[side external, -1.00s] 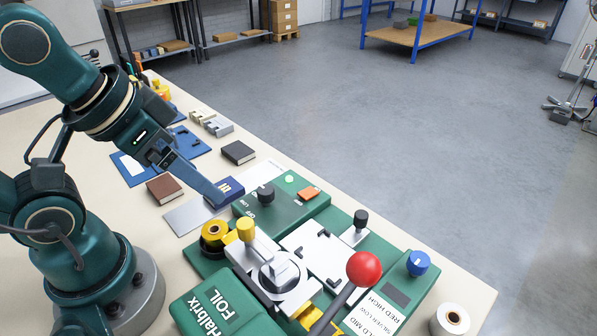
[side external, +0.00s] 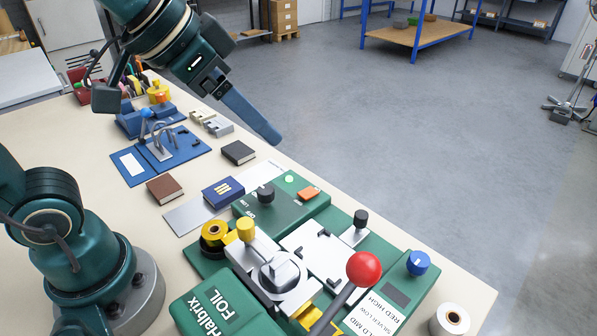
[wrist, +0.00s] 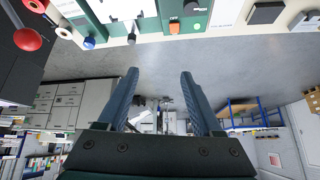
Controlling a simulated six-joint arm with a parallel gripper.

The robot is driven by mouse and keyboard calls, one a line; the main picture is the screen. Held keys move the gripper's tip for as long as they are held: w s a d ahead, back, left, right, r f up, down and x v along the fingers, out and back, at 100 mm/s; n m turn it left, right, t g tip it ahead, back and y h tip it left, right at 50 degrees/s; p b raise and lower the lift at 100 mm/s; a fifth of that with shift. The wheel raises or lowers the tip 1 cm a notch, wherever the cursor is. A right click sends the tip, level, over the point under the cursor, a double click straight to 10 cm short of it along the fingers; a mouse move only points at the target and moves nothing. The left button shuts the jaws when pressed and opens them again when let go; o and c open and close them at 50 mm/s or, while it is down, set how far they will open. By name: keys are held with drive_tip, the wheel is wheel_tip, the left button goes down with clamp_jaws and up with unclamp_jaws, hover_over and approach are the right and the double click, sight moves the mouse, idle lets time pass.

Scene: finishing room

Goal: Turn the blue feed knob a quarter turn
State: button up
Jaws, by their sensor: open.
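The blue feed knob (side external: 418,263) stands on the right end of the green foil machine (side external: 387,250). In the wrist view the blue knob (wrist: 89,43) shows at the upper left, near the machine's edge. My gripper (side external: 272,137) is raised over the far edge of the bench, well up and to the left of the knob. In the wrist view my gripper (wrist: 159,75) has its two fingers spread, with nothing between them. No part of it touches the machine.
A lever with a red ball (side external: 364,268) rises in front of the knob. A black knob (side external: 361,218) stands to its left and a white roll (side external: 453,319) to its lower right. A blue book (side external: 223,192) and a brown book (side external: 165,189) lie left of the machine.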

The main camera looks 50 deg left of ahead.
drive_tip(key=w+d+m+h, duration=0.1)
drive_tip(key=w+d+m, duration=0.2)
drive_tip(key=w+d, duration=0.35)
drive_tip(key=m+g+h, duration=0.1)
drive_tip(key=m+g, duration=0.2)
drive_tip(key=g, duration=0.1)
hover_over(420, 258)
drive_tip(key=s+a, duration=0.2)
wheel_tip(420, 258, down, 12)
drive_tip(key=shift+w+d+r, duration=0.1)
drive_tip(key=shift+w+d, duration=0.05)
drive_tip(key=x, duration=0.4)
drive_tip(key=shift+w+d+f, duration=0.15)
drive_tip(key=shift+f, duration=0.2)
drive_tip(key=shift+c, duration=0.4)
clamp_jaws()
